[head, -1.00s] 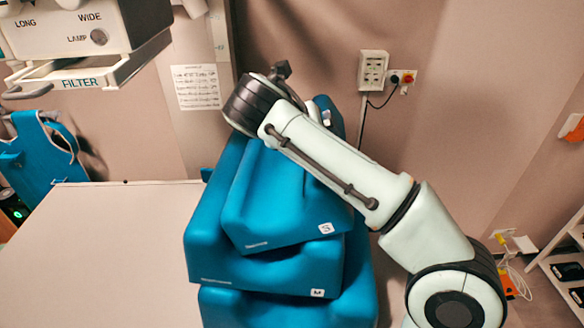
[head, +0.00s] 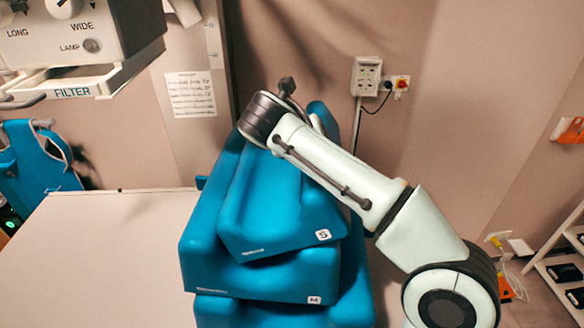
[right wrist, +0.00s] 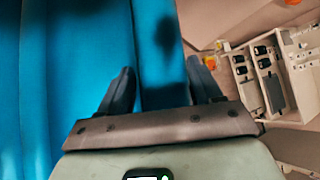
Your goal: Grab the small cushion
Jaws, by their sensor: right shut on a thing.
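The small cushion (head: 272,205) is blue, marked S, and lies on top of a stack of blue cushions. Under it is the cushion marked M (head: 250,280), with another blue cushion (head: 225,310) below. My right arm reaches over the stack from the right; its gripper is hidden behind the wrist in the head view. In the right wrist view my right gripper (right wrist: 163,85) has a finger on each side of a blue cushion wall (right wrist: 160,45) and is shut on it. The fit of the small cushion on the one below is unclear at the back. My left gripper is not in view.
A pale table top (head: 90,245) is bare left of the stack. A lamp housing marked FILTER (head: 75,45) hangs at upper left. A wall socket (head: 366,76) is behind the stack, and a white shelf unit (head: 570,250) stands at the right.

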